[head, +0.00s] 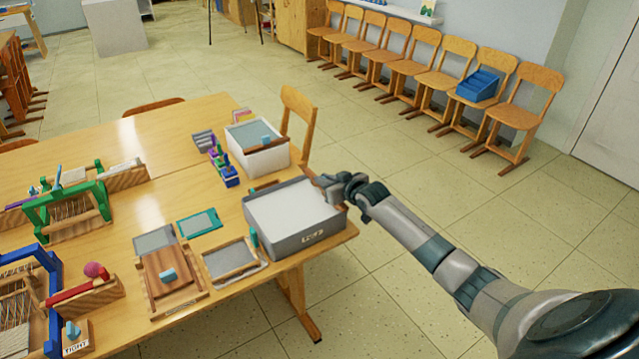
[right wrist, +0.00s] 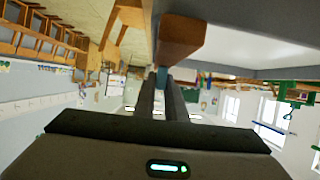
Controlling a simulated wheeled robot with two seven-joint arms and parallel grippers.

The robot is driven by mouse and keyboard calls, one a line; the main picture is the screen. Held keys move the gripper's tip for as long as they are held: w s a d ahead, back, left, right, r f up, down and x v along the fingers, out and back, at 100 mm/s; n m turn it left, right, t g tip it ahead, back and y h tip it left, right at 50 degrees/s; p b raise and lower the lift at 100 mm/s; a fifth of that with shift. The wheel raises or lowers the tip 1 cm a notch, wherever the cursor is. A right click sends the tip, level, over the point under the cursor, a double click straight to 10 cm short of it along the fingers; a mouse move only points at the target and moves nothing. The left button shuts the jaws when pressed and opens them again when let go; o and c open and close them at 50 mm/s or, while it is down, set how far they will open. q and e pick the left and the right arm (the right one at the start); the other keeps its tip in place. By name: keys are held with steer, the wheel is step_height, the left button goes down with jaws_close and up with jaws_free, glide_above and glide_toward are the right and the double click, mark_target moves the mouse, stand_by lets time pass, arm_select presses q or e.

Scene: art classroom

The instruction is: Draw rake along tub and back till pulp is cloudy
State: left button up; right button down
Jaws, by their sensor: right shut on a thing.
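The grey tub (head: 312,238) stands at the table's right corner, filled with smooth white pulp (head: 290,207). My right gripper (head: 329,184) is at the tub's far right corner, shut on the rake. In the right wrist view, the brown wooden end of the rake (right wrist: 182,38) sits at the fingertips (right wrist: 163,78). In the head view the gripper hides most of the rake, and I cannot tell whether its head is in the pulp. My left gripper is not in view.
A white tub (head: 262,160) stands behind the grey tub. A framed screen (head: 230,259) and a wooden board with a blue block (head: 168,275) lie to its left. Small looms (head: 62,212) stand further left.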

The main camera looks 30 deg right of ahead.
steer(key=shift+d+r, duration=0.1)
steer(key=shift+d, duration=0.15)
steer(key=c, duration=1.8)
jaws_free()
steer(key=shift+c, duration=0.2)
steer(key=shift+o, duration=0.2)
steer(key=shift+d, duration=0.15)
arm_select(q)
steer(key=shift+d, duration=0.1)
